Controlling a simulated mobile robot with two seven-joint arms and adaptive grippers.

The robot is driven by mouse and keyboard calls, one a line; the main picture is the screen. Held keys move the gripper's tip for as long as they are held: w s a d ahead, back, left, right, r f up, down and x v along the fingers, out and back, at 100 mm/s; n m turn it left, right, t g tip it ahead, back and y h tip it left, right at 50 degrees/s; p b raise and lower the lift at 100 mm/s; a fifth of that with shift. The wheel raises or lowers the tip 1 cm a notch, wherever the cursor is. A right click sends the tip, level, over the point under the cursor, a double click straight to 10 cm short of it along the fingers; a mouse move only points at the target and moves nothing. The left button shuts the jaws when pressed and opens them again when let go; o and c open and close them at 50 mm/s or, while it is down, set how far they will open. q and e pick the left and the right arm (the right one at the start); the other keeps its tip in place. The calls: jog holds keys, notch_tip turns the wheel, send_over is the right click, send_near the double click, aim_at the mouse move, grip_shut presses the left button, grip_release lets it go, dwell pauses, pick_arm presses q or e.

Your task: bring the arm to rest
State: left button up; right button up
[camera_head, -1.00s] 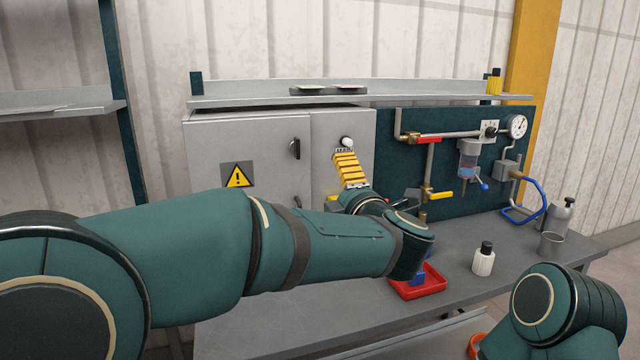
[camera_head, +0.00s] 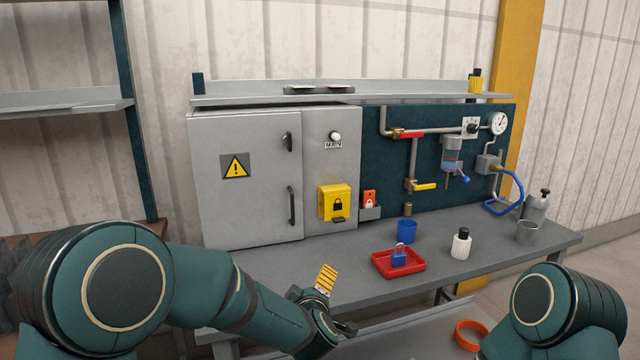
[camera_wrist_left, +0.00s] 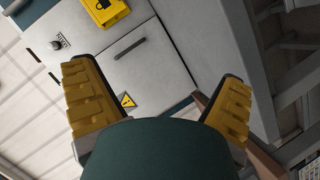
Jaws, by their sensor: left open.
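My left arm (camera_head: 230,305) comes in from the left and is folded low in front of the bench. My left gripper (camera_head: 326,280) has yellow ribbed fingers and sits near the bench's front edge, away from the cabinet. In the left wrist view its two yellow fingers (camera_wrist_left: 160,108) stand wide apart with nothing held; one of my own dark green arm parts shows between them. My right arm (camera_head: 555,312) shows only as a rounded dark green part at the lower right; its gripper is out of view.
The grey cabinet (camera_head: 250,200) carries a yellow lock box (camera_head: 334,203). On the bench (camera_head: 300,262) stand a red tray (camera_head: 412,268) with a blue padlock (camera_head: 399,257), a blue cup (camera_head: 407,231), a white bottle (camera_head: 461,244) and a metal cup (camera_head: 527,233).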

pick_arm(q)
jog(key=s+a+f+m+g+h, duration=0.1)
jog(key=s+a+f+m+g, duration=0.1)
jog(key=s+f, duration=0.35)
jog(key=s+a+f+m+g, duration=0.2)
jog(key=f, duration=0.6)
jog(key=s+a+f+m+g+h, duration=0.1)
jog(key=s+a+f+m+g, duration=0.1)
jog(key=s+f, duration=0.35)
jog(key=s+a+f+m+g+h, duration=0.1)
jog(key=s+f+g, duration=0.2)
jog(key=s+f, duration=0.2)
jog(key=s+a+f+m+g+h, duration=0.1)
jog(key=s+f, duration=0.4)
jog(key=s, duration=0.6)
jog(key=m+g, duration=0.1)
jog(key=g, duration=0.1)
jog(key=shift+a+g, duration=0.15)
jog(key=shift+g, duration=0.15)
